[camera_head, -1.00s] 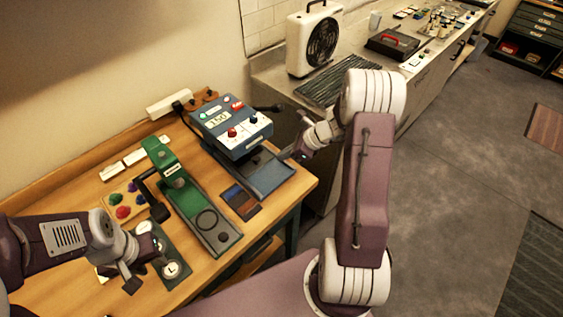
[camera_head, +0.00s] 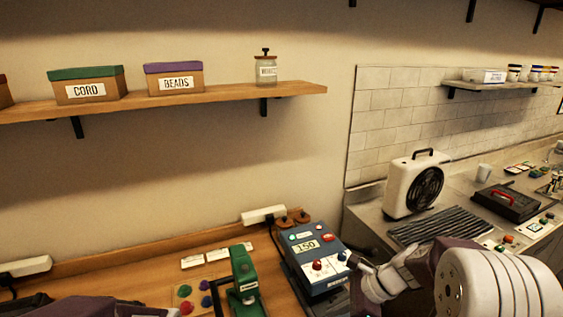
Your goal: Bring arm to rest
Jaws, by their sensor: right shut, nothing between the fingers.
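My right arm (camera_head: 490,280) comes in at the lower right, with its large white joint close to the camera. My right gripper (camera_head: 355,262) is small in the picture, at the right side of the blue press with a 150 display (camera_head: 312,255). It is shut and empty. I cannot tell if it touches the press. A purple part of my left arm (camera_head: 100,307) shows at the bottom left edge; its gripper is out of view.
A green press (camera_head: 242,275) and coloured beads (camera_head: 186,292) are on the wooden table (camera_head: 140,277). A wall shelf (camera_head: 225,100) holds labelled boxes and a jar. A white fan (camera_head: 412,185) and black case (camera_head: 507,203) stand on the right counter.

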